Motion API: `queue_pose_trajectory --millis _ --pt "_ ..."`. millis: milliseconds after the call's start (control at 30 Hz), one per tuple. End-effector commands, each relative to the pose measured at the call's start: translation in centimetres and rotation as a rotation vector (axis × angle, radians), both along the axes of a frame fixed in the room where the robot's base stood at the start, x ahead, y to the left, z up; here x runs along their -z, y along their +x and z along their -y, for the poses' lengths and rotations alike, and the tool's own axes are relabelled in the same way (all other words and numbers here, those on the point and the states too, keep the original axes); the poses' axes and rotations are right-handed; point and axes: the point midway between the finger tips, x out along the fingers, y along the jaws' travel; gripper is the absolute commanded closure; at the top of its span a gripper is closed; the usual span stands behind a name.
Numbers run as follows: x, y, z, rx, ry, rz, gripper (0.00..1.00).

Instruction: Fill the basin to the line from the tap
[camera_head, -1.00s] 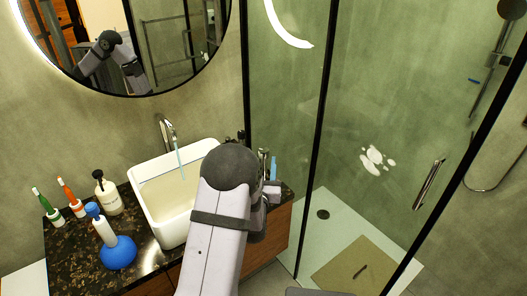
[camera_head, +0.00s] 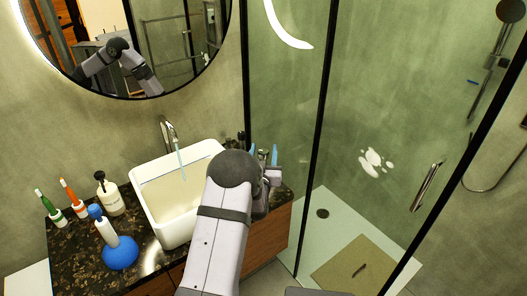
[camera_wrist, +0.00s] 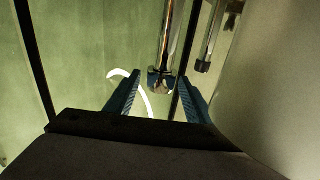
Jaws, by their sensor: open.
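The white basin (camera_head: 149,209) sits on the dark speckled counter. A thin stream of water (camera_head: 181,163) falls into it from the chrome tap (camera_head: 167,131). My gripper (camera_head: 264,154) is to the right of the basin, past my arm, which hides the basin's right side. In the wrist view my gripper (camera_wrist: 160,94) is open, its blue fingers on either side of an upright chrome part (camera_wrist: 167,40). I cannot tell whether they touch it.
A round mirror (camera_head: 165,60) hangs above. Shower glass (camera_head: 285,130) rises close on the right.

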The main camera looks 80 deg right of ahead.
Motion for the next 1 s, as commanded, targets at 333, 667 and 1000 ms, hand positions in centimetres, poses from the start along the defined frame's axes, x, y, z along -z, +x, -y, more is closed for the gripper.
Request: queue_pose_trajectory --millis 333,667,1000 --pt "0.02 0.01 -0.01 0.000 0.000 0.000 0.85" --pt "0.13 0.19 0.07 0.041 -0.002 -0.001 0.92" --pt "-0.06 0.05 0.01 0.122 -0.001 -0.001 0.92"
